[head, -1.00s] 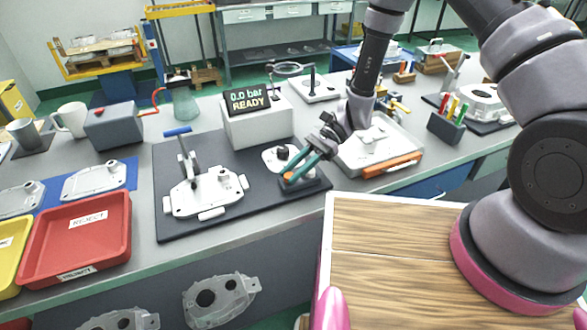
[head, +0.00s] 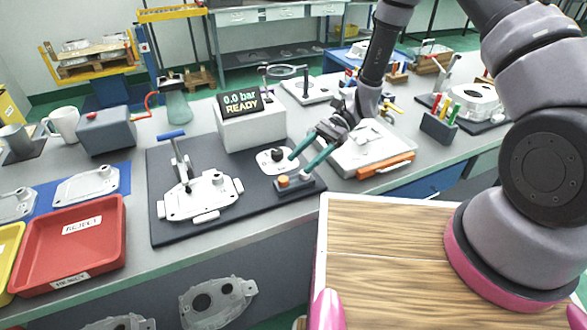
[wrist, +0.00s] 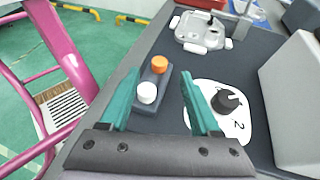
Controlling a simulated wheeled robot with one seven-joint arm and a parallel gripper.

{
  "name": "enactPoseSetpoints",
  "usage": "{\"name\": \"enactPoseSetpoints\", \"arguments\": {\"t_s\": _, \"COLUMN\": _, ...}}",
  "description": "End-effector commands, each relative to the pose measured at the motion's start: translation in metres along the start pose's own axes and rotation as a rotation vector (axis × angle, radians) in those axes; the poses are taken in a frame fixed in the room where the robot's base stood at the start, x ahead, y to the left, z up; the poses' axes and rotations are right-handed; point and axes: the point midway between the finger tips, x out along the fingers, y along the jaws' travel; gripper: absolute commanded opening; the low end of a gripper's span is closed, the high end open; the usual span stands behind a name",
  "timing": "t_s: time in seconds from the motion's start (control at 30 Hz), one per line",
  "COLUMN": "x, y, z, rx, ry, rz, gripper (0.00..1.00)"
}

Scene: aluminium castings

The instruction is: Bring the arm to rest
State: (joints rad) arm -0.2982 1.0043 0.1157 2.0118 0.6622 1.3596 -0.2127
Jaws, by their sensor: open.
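My gripper (head: 310,159) has two teal fingers, spread apart with nothing between them. In the head view it hangs above the right end of the dark mat, over a small button box (head: 299,186) and beside a white plate with a black knob (head: 276,156). In the wrist view my gripper (wrist: 165,103) shows its fingers on either side of the button box (wrist: 152,88), which has an orange and a white button. The knob plate (wrist: 225,110), marked 2, lies just right of the right finger. I cannot tell the exact height above the box.
A casting sits in a clamp fixture (head: 203,197) on the mat (head: 160,223). The pressure display (head: 240,103) reads 0.0 bar READY. A red REJECT tray (head: 112,252) stands left. A white case with an orange handle (head: 386,166) lies right of my gripper.

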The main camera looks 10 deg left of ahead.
Motion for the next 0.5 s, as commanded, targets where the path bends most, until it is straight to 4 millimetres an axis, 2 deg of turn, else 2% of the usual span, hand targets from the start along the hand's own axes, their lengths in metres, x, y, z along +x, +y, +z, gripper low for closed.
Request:
{"name": "enactPoseSetpoints", "arguments": {"t_s": 0.17, "x": -0.0141, "y": 0.0003, "z": 0.0000, "rx": -0.001, "ry": 0.001, "rz": 0.000, "gripper": 0.64}}
{"name": "enactPoseSetpoints", "arguments": {"t_s": 0.5, "x": -0.0148, "y": 0.0003, "z": 0.0001, "rx": -0.001, "ry": 0.000, "rz": 0.001, "gripper": 0.64}}
